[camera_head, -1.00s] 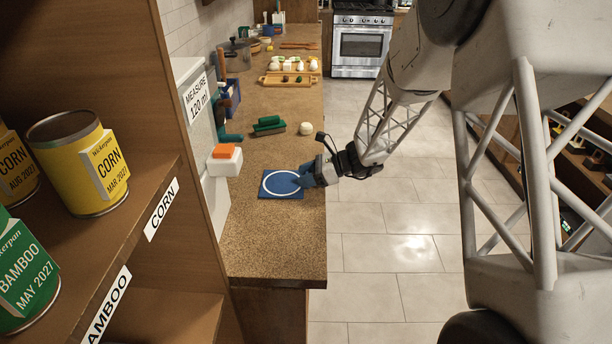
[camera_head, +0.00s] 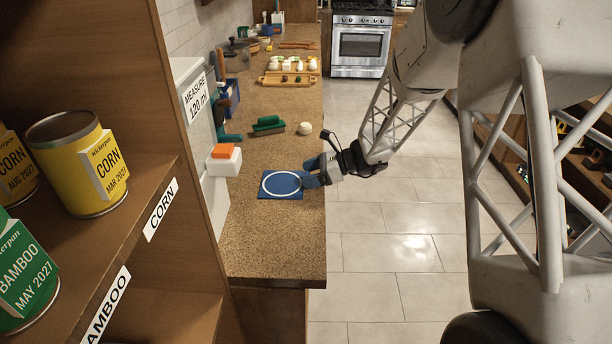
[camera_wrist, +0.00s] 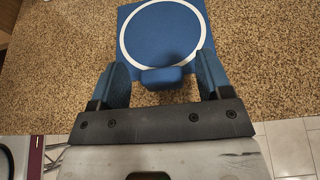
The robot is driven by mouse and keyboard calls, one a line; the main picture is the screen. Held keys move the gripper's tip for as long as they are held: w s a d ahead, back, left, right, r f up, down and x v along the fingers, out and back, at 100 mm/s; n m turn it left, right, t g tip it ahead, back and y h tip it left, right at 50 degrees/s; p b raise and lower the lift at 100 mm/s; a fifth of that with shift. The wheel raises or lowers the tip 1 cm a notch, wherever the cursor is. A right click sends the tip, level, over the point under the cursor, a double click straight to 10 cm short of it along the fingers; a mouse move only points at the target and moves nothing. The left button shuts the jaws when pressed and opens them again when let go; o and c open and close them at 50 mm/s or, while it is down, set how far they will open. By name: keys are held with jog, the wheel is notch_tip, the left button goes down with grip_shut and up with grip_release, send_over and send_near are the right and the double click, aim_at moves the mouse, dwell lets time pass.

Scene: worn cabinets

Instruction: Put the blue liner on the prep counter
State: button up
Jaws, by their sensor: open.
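The blue liner (camera_head: 282,177), a flat square with a white ring on it, lies on the near part of the prep counter (camera_head: 272,235). In the wrist view the liner (camera_wrist: 165,35) lies flat on the speckled counter top, with a raised blue block (camera_wrist: 165,78) at its near edge. My gripper (camera_head: 311,172) is at the liner's right side, by the counter's right edge. In the wrist view my gripper (camera_wrist: 161,72) is open, its two blue fingers on either side of the block with gaps. I cannot tell its exact height above the counter.
A white box with an orange top (camera_head: 224,157) stands left of the liner. A green-topped brush (camera_head: 268,125) and a pale round item (camera_head: 305,129) lie behind it. Shelves with cans (camera_head: 84,165) fill the left foreground. The counter's near end is clear.

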jog(key=v, duration=1)
jog(key=shift+d, duration=0.2)
jog(key=shift+r, duration=0.15)
dwell(0.3)
jog(key=s+d+r+n+t+h, duration=0.1)
jog(key=s+d+r+n+h, duration=0.2)
jog(key=s, duration=1)
jog(key=s+d+r+n+h, duration=0.3)
jog(key=s+r+n+h, duration=0.3)
jog(key=s, duration=0.8)
jog(key=s+d+r+n+t+h, duration=0.1)
jog(key=s+d+r+n+h, duration=0.3)
jog(key=s+n, duration=0.4)
jog(key=s, duration=0.6)
jog(key=shift+s+r+n+t+h, duration=0.25)
jog(key=shift+r+n+t+h, duration=0.05)
jog(key=shift+r+n+h, duration=0.1)
